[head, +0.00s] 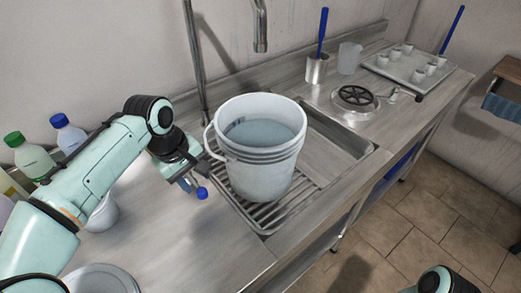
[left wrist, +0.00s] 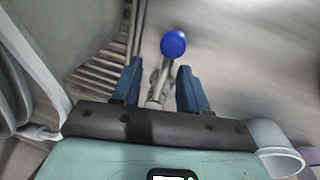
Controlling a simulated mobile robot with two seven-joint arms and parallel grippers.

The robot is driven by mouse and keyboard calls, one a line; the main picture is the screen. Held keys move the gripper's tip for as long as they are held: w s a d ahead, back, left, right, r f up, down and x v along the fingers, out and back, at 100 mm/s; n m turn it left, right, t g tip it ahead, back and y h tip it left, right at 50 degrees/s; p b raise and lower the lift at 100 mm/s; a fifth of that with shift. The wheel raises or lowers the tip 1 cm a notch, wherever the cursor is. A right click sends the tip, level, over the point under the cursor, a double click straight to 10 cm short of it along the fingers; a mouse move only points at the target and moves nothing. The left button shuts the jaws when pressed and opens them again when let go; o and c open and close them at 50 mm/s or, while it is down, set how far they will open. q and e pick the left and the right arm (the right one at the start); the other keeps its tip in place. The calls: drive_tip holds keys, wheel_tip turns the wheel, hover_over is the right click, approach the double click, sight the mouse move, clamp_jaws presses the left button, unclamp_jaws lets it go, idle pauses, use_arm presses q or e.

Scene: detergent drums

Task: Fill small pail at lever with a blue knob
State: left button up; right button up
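A large white pail (head: 262,178) stands upright on the slatted grate of the sink and holds clear bluish liquid. Its side also shows at the left of the left wrist view (left wrist: 65,25), with its handle. A lever with a blue knob (head: 202,193) is at the counter beside the pail; the knob also shows in the left wrist view (left wrist: 173,44). My left gripper (left wrist: 158,85) is open, its blue fingers on either side of the lever, with gaps visible. A smaller white container (head: 104,214) stands behind my left arm. My right gripper is not in view.
A spout (head: 260,25) hangs above and behind the pail. Bottles (head: 68,133) stand at the left. A metal holder (head: 317,68), a clear beaker (head: 349,58), a round black-topped fixture (head: 355,97) and a tray of cups (head: 402,70) are at the back right.

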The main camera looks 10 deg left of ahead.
use_arm(q)
drive_tip(key=shift+a, duration=0.1)
idle(0.3)
drive_tip(key=shift+p, duration=0.4)
drive_tip(key=shift+w, duration=0.1)
drive_tip(key=o, duration=0.4)
